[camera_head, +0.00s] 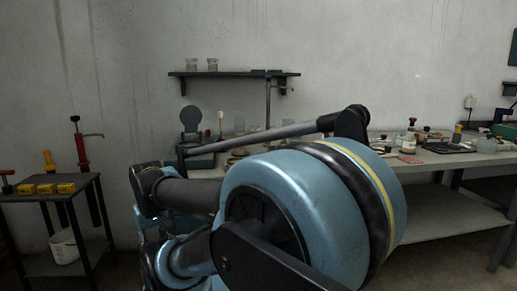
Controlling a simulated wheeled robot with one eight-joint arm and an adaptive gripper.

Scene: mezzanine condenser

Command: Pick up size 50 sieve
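I cannot make out a sieve marked size 50. Some small, pale, flat items (238,153) lie on the long workbench (452,220) just behind the arm, too small and too covered to identify. My own arm, with a large blue rounded joint and dark links, fills the middle of the head view and hides much of the bench. I cannot pick out my gripper's fingers in this view.
A dark two-tier stand (48,195) with yellow blocks (47,188) is at left, a white bucket (64,246) on its lower tier. A wall shelf (230,74) holds two beakers (202,65). Several small items crowd the bench's right part. Its lower shelf looks bare at right.

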